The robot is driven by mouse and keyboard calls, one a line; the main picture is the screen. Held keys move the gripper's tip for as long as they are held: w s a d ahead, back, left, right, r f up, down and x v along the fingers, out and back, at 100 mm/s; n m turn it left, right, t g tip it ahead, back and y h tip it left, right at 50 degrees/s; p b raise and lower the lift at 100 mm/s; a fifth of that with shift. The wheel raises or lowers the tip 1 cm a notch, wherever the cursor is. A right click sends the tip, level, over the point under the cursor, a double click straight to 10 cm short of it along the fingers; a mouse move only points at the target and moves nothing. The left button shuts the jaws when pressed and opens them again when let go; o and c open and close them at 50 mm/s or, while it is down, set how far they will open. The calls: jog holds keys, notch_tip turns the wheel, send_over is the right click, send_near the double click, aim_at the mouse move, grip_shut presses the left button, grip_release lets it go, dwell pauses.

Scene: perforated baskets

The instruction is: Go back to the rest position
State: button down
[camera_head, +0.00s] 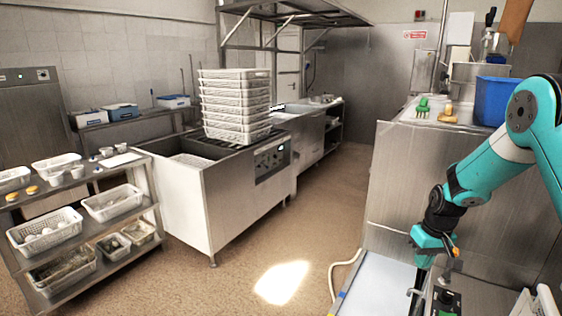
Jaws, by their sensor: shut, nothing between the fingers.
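My teal arm comes in from the right side and bends down. My gripper (415,291) hangs at its lower end, low in the picture, above a pale flat surface. It is shut and holds nothing. A tall stack of white perforated baskets (235,104) stands on the steel machine (225,200) in the middle, well to the left of my gripper. The fingertips are small and partly hard to make out.
A steel rack (150,206) with white baskets stands at the left. A steel counter (395,185) on the right holds a blue tub (490,101), a green brush (422,106) and a tan item (447,113). The brown floor (335,208) between is clear.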

jog(key=s+a+r+n+y+b, duration=0.1)
jog(key=s+a+r+n, duration=0.1)
jog(key=s+a+r, duration=0.6)
jog(key=s+a+r+n+y+b, duration=0.1)
jog(key=s+a+r, duration=0.3)
jog(key=a+r, duration=0.45)
jog(key=s+a+n, duration=0.1)
jog(key=s+a, duration=0.2)
jog(key=s, duration=0.3)
jog(key=s+a+r+n, duration=0.1)
jog(key=s+a, duration=0.2)
jog(key=s, duration=0.3)
jog(key=s+a+r+n+y+b, duration=0.1)
jog(key=s+a, duration=0.2)
jog(key=s, duration=0.3)
jog(key=shift+s+a+n+g, duration=0.2)
jog(key=shift+s+n+g, duration=0.1)
jog(key=shift+s+g, duration=0.1)
